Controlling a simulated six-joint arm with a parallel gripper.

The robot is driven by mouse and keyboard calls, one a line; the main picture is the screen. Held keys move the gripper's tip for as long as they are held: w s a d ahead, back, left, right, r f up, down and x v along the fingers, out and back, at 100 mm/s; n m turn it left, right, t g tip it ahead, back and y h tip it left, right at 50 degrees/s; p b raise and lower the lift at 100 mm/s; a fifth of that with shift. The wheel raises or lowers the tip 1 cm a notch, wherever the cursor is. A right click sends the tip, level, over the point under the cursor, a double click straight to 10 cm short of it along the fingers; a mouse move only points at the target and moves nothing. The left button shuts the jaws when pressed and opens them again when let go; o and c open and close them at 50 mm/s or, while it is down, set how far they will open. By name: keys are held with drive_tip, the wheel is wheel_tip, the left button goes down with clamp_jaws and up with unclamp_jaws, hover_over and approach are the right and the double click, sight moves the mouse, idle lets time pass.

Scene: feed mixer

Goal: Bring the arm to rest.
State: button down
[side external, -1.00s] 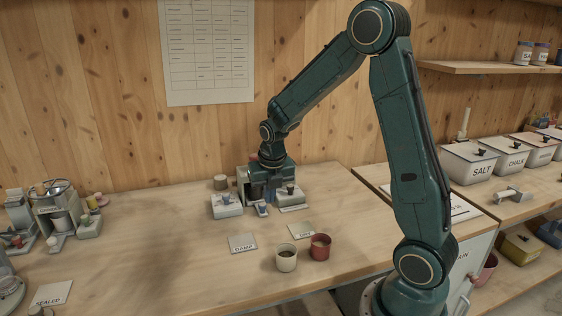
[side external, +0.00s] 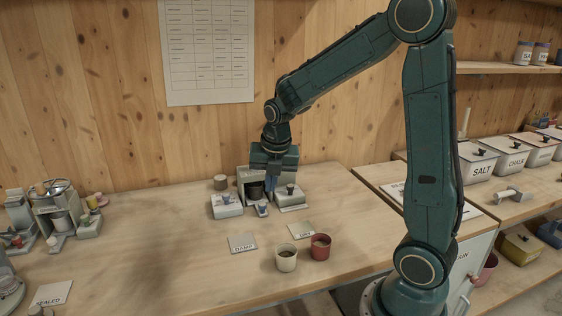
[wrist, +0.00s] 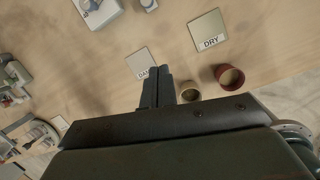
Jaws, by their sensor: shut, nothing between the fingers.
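My gripper (side external: 271,185) points down, shut and empty, in front of the grey device (side external: 246,178) at the back of the bench. In the side view its fingers are small and partly lost against the device. In the wrist view the shut fingers of my gripper (wrist: 158,86) lie side by side with nothing between them. My forearm slopes down to the gripper from a high elbow, and my upper arm stands nearly upright at the right.
A cream cup (side external: 286,262) and a red cup (side external: 320,250) stand at the bench front near the DAMP card (side external: 242,243) and DRY card (side external: 301,231). A metal machine (side external: 58,208) stands at the left. Labelled bins (side external: 468,162) stand at the right. The bench's middle left is clear.

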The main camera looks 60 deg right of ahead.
drive_tip(key=s+a+r+m+t+y, duration=0.1)
drive_tip(key=s+a+r+m, duration=0.4)
drive_tip(key=s+m, duration=0.4)
drive_tip(key=s+a+r+m+t, duration=0.2)
drive_tip(key=s+a+r+m, duration=0.3)
drive_tip(key=m, duration=0.9)
drive_tip(key=shift+s+a+m+y, duration=0.4)
drive_tip(key=shift+s+a, duration=0.9)
drive_tip(key=shift+s, duration=0.85)
drive_tip(key=shift+w, duration=0.1)
